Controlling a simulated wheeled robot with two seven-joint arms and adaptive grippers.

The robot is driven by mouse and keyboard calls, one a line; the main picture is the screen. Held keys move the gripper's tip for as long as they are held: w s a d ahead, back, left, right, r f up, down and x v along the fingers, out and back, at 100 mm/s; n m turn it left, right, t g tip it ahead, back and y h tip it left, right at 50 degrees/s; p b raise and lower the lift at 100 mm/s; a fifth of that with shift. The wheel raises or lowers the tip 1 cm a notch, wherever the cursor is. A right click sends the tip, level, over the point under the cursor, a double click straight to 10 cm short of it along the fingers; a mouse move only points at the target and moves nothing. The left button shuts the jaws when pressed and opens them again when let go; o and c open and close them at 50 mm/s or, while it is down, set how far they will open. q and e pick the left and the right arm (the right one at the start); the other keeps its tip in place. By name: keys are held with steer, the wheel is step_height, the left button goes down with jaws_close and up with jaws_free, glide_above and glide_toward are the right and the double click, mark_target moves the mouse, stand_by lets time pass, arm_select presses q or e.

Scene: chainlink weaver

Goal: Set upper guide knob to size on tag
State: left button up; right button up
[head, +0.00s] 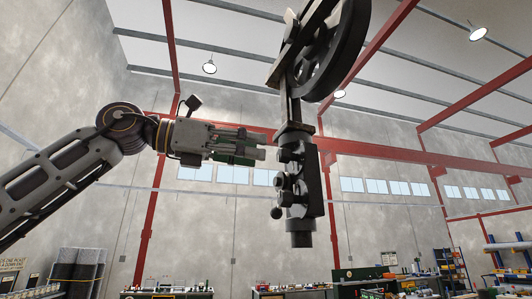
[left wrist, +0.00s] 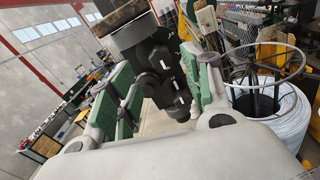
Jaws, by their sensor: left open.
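The black upper guide assembly (head: 309,190) hangs upright in the middle of the head view, with several small dark knobs (head: 280,181) on its left side. I cannot tell which of them is the guide knob. My left gripper (head: 262,146) comes in from the left, level with the upper part of the assembly, its fingertips close to it. In the left wrist view the green-padded fingers are apart, and the dark knobbed assembly (left wrist: 164,80) shows between and beyond them. Contact cannot be made out. No size tag is readable. My right gripper is out of view.
A large dark spoked wheel (head: 335,50) on its bracket is above the assembly. The left wrist view shows a round wire rack (left wrist: 262,62) over a pale coil (left wrist: 275,112) at right. Workbenches (head: 290,290) stand far below along the wall. Open air surrounds the arm.

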arm_select(q)
steer(key=shift+v, duration=2.5)
steer(key=shift+w, duration=0.1)
